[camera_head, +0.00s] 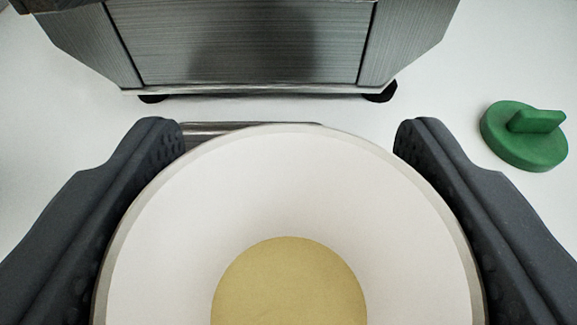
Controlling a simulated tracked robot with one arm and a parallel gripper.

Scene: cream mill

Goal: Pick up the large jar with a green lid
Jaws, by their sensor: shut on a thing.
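My gripper (290,128) has its two dark ridged fingers on the left and right sides of a large round white vessel (285,190) and is shut on it. The vessel has a thin grey rim and a tan-yellow round area in its middle. Its lower part runs out of the picture, and its sides and base are hidden. No green lid is on it. A green disc with a raised grip (525,136), like a lid, lies on the white surface at the right, apart from my gripper. No other jar is in view.
A brushed-metal machine (245,45) on dark feet stands just beyond the vessel. A metal strip (215,128) shows partly behind the vessel's far rim. The white surface (60,120) is clear at the left and between the machine and the green disc.

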